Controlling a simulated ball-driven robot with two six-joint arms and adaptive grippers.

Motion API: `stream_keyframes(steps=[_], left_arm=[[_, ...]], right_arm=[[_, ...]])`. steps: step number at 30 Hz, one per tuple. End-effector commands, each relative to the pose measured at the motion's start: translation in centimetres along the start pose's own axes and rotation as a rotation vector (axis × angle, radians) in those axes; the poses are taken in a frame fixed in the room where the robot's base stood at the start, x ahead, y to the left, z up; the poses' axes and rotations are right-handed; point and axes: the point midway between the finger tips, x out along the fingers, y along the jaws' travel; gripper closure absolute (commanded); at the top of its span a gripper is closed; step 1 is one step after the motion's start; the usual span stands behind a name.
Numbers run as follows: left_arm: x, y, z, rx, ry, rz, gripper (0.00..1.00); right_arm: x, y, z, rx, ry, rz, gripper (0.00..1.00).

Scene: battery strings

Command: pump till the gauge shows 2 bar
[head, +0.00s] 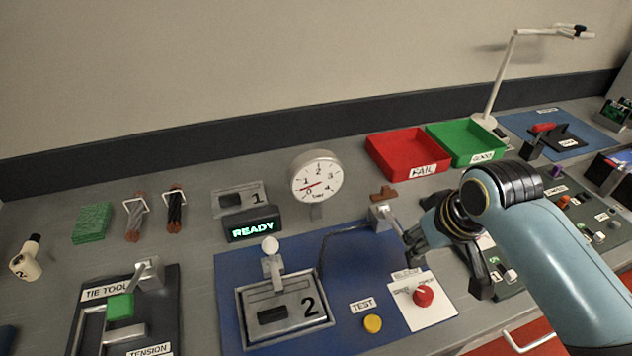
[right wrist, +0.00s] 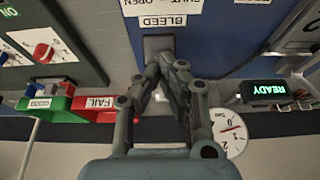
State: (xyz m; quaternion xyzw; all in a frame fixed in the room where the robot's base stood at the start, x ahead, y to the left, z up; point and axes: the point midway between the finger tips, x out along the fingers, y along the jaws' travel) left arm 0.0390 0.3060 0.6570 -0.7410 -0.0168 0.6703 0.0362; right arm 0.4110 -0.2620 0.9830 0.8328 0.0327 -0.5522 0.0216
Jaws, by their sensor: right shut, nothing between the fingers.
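The round white gauge (head: 317,177) stands at the back of the blue mat, marked 0 to 4 bar; its red needle points lower left, close to the 0. It also shows upside down in the right wrist view (right wrist: 230,132). A small grey pump block (head: 380,213) with a lever stands at the mat's back right; a dark hose runs left from it. My right gripper (head: 411,236) is shut and empty, close beside the pump's lever; I cannot tell whether they touch. In the right wrist view its fingers (right wrist: 167,60) overlap the grey block (right wrist: 152,45). My left gripper is out of view.
A red bleed knob (head: 423,295) and a yellow TEST button (head: 373,323) lie in front of the pump. A READY display (head: 252,225) and a fixture marked 2 (head: 285,307) stand to the left. Red FAIL (head: 408,148) and green GOOD (head: 466,143) trays lie behind.

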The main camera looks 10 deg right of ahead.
Motion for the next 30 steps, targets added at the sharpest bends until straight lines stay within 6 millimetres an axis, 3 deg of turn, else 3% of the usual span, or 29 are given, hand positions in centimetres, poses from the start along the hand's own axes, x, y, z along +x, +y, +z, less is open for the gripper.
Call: stream_keyframes(steps=[7, 16, 30], left_arm=[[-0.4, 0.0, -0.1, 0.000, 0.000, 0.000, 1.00], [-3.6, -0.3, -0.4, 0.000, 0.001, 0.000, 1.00], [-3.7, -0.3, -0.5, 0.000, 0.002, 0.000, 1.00]], right_arm=[[-0.4, 0.0, -0.3, 0.000, 0.004, 0.000, 1.00], [-2.8, 0.0, -1.6, 0.000, 0.004, 0.000, 1.00], [-6.4, 0.0, -3.7, -0.001, 0.004, 0.001, 1.00]])
